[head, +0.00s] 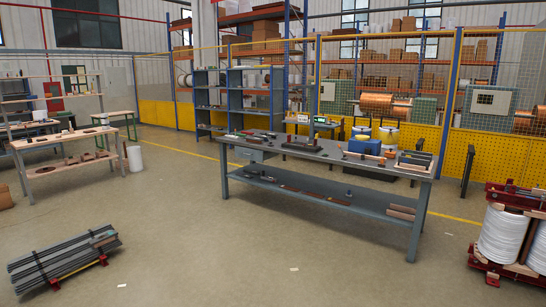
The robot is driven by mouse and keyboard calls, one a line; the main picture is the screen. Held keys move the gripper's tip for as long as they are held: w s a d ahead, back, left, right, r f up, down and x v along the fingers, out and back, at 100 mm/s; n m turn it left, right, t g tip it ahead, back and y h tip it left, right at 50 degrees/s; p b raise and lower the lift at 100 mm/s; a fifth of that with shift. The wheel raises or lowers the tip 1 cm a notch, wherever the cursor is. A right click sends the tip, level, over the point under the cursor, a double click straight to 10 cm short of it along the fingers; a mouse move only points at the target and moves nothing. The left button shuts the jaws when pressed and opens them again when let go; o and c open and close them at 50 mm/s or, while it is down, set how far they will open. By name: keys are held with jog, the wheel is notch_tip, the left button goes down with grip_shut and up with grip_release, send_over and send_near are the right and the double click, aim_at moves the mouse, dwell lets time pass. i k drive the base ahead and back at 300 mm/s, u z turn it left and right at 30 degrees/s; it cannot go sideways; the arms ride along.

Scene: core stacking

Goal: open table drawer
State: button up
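A grey metal table (300,152) with a lower shelf stands mid-room in the head view, some distance off. A small grey drawer box (250,154) hangs under its top near the left end. The drawer looks closed, but it is too small to be sure. Its handle cannot be made out. My gripper is not in view.
Tools and parts, among them a blue block (365,146), lie on the table top. A stack of grey bars (62,258) lies front left. White spools in a red frame (505,236) stand at right. A wooden workbench (68,166) is at left. Floor before the table is mostly clear.

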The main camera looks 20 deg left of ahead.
aim_at(241, 152)
jog(key=u, duration=0.6)
jog(key=i, duration=4.65)
jog(key=u, duration=1.4)
jog(key=i, duration=3.4)
jog(key=z, duration=0.15)
